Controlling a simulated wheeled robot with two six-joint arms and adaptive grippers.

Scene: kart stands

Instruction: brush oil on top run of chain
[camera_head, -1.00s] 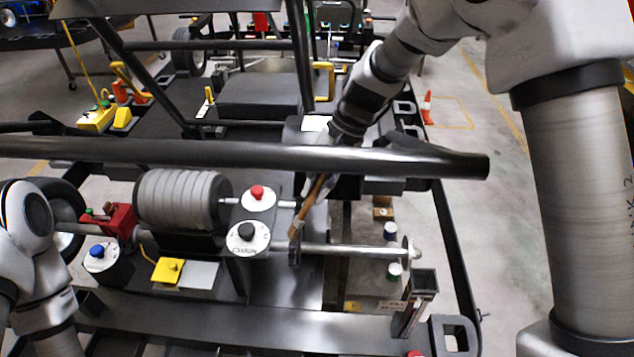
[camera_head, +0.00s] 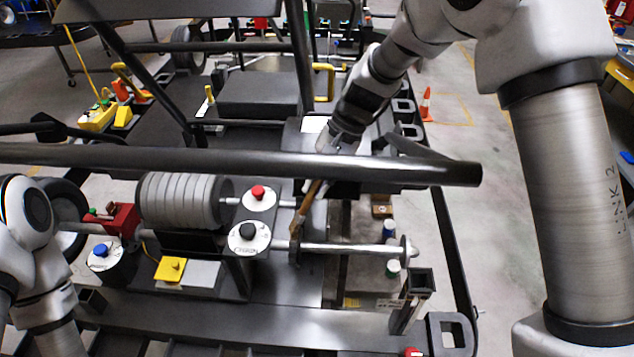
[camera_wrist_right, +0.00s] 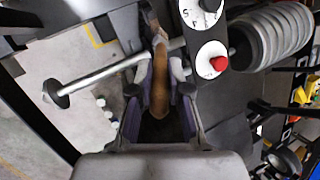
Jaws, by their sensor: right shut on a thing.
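A brush with a wooden handle (camera_head: 309,200) is in my right gripper (camera_head: 320,183), slanting down to the left. In the right wrist view my right gripper (camera_wrist_right: 160,88) is shut around the brown handle (camera_wrist_right: 158,64), with a finger on each side. In the head view the black frame bar hides part of this gripper. The brush's lower end is by the dark sprocket area (camera_head: 295,240) on the axle; the chain itself is too small and dark to make out, so contact cannot be told. My left arm shows at lower left, its gripper out of view.
A thick black frame bar (camera_head: 240,159) crosses in front of my right gripper. Beside the brush are a red-knob disc (camera_head: 258,197), a black-knob disc (camera_head: 249,236) and a grey ribbed roller (camera_head: 180,201). A silver axle (camera_head: 350,248) extends right. Small bottles stand below.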

